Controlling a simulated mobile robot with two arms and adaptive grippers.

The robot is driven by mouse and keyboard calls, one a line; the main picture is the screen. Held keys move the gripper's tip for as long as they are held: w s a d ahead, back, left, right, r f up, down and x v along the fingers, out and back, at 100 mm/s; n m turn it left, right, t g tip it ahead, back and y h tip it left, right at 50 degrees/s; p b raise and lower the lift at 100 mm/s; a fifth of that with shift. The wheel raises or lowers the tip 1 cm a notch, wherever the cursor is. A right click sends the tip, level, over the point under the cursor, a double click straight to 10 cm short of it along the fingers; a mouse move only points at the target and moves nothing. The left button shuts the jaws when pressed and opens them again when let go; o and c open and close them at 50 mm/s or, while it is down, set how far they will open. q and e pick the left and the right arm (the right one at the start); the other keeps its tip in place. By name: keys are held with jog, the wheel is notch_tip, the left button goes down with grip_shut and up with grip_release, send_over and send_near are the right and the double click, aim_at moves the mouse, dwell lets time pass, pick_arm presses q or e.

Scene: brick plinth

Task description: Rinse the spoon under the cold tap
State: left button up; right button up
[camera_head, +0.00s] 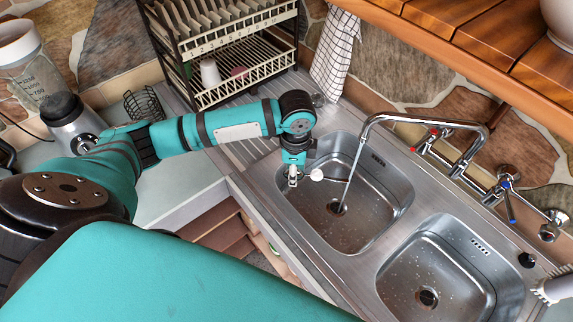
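My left gripper (293,178) reaches down over the left basin (375,200) of the steel sink, near its left rim. A small spoon (317,175) with a pale round part shows just right of the fingers; the gripper appears shut on it, though the fingertips are small here. A thin part of the spoon points right, towards the water stream (352,165); I cannot tell whether they touch. The stream falls from the chrome spout (366,128) to near the drain. The cold tap (508,200) has a blue-marked lever. My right gripper is not in view.
The right basin (450,270) is empty. A red-marked tap (427,140) stands at the back. A dish rack (235,95) with plates and a cup stands behind my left arm. A checked towel (335,55) hangs beside it. A blender (72,120) stands left.

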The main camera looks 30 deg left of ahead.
pick_arm(q)
jog(key=w+d+f, duration=0.1)
jog(key=w, duration=0.5)
jog(key=shift+w+d+f, duration=0.2)
jog(key=shift+w, duration=0.05)
jog(key=shift+d, duration=0.15)
dwell(0.5)
jog(key=shift+s+d, duration=0.2)
jog(key=shift+d, duration=0.3)
jog(key=shift+s+a, duration=0.35)
jog(key=shift+s, duration=0.95)
jog(key=shift+s+a, duration=0.3)
jog(key=shift+s, duration=1)
jog(key=shift+s+a, duration=0.35)
jog(key=shift+s, duration=0.95)
jog(key=s+a+r, duration=0.1)
jog(key=s+r, duration=0.3)
jog(key=s, duration=0.1)
